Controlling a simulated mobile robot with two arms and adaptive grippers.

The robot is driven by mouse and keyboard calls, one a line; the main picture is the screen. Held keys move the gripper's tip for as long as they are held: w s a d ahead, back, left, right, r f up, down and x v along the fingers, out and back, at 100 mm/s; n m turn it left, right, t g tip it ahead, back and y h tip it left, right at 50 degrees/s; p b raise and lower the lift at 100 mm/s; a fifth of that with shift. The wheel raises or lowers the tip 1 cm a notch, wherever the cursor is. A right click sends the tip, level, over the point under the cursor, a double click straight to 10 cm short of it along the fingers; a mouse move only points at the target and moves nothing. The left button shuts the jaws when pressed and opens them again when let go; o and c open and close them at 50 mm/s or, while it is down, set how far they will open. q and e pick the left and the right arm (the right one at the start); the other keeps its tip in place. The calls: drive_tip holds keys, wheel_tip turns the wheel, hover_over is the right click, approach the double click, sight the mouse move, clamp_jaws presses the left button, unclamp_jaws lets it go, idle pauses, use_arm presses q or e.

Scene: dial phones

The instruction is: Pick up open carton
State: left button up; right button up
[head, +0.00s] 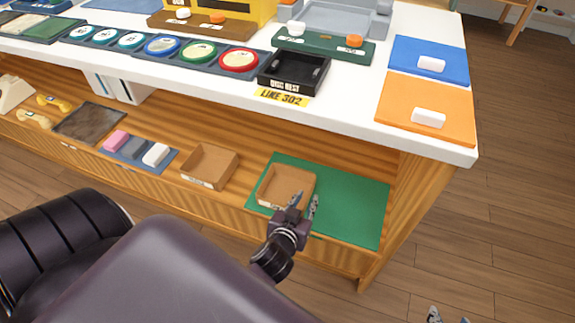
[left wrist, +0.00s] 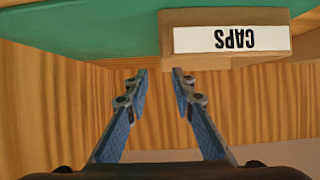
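An open brown carton (head: 287,186) sits on the green mat (head: 352,208) on the lower shelf. In the left wrist view, the carton's front wall (left wrist: 283,38) bears a white label reading "CAPS", upside down. My left gripper (head: 305,202) is open and empty at the carton's near side. In the left wrist view its fingertips (left wrist: 160,75) are apart, just below the carton's left end in the picture; I cannot tell whether they touch it. My right gripper (head: 449,317) shows only as two separated fingertips at the bottom edge.
A second open brown carton (head: 226,161) stands on the shelf to the left. A blue tray with pink and white blocks (head: 156,154) lies farther left. The white counter (head: 350,112) overhangs above. The green mat right of the carton is clear.

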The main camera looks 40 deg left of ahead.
sight(309, 194)
use_arm(q)
drive_tip(key=shift+w+a+f, duration=0.1)
drive_tip(key=shift+w+f, duration=0.2)
drive_tip(key=shift+w, duration=0.25)
drive_tip(key=b+x, duration=0.1)
drive_tip(key=x, duration=0.1)
drive_tip(key=b+x, duration=0.1)
drive_tip(key=x, duration=0.1)
drive_tip(key=shift+a+f, duration=0.2)
drive_tip(key=shift+f, duration=0.3)
drive_tip(key=shift+w, duration=0.15)
use_arm(e)
drive_tip(key=w+a+r+t+y, duration=0.1)
drive_tip(key=w+a+r+t, duration=0.2)
drive_tip(key=w+r+t, duration=0.3)
wheel_tip(309, 194, up, 4)
drive_tip(key=w, duration=0.2)
drive_tip(key=shift+w+a+f+y, duration=0.25)
drive_tip(key=shift+w+a+y, duration=0.05)
drive_tip(key=shift+w+y, duration=0.1)
use_arm(q)
drive_tip(key=shift+c, duration=0.2)
clamp_jaws()
